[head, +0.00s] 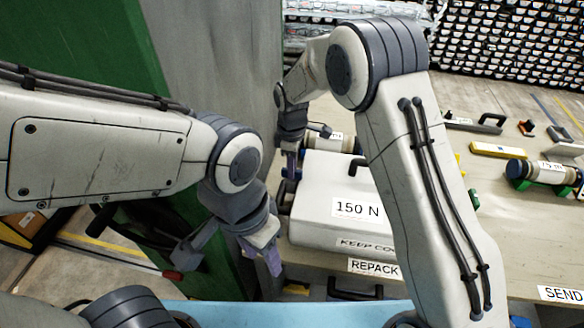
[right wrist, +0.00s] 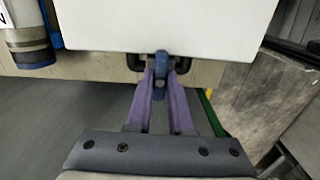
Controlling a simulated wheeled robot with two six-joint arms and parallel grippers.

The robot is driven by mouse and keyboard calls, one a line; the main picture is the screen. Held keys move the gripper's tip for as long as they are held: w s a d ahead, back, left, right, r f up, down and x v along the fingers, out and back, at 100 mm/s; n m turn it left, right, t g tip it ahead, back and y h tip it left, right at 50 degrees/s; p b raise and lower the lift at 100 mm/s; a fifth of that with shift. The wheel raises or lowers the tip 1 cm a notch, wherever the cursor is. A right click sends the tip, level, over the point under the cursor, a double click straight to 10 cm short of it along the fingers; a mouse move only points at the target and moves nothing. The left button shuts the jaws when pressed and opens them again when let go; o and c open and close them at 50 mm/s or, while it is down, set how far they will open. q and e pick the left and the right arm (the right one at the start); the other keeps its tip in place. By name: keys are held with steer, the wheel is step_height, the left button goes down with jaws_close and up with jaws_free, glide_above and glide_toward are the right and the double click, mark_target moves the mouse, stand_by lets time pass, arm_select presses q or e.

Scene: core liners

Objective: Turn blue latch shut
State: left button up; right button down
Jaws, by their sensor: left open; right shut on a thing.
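The white case (head: 318,215) with a "150 N" label lies on the bench in the head view, and its pale side also fills the top of the right wrist view (right wrist: 165,22). The blue latch (right wrist: 160,65) is at the edge of the case in the right wrist view, in front of a black bracket. My right gripper (right wrist: 160,88) is shut on the blue latch, with its purple fingers on either side. In the head view my right gripper (head: 291,163) is at the far left edge of the case. My left gripper (head: 268,256) is open and empty, beside the near left of the case.
A cylinder with blue ends (head: 541,171) rests on the bench at the right. A yellow block (head: 497,150) and a black handle (head: 485,123) lie farther back. A "REPACK" label (head: 374,268) is on the bench front. A grey and green panel (head: 215,65) stands at the left.

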steer(key=shift+r, duration=0.1)
stand_by(0.4)
steer(key=c, duration=0.8)
jaws_free()
step_height(320, 180, up, 10)
steer(key=b, duration=0.2)
steer(key=shift+r+b, duration=0.25)
steer(key=shift+b, duration=0.05)
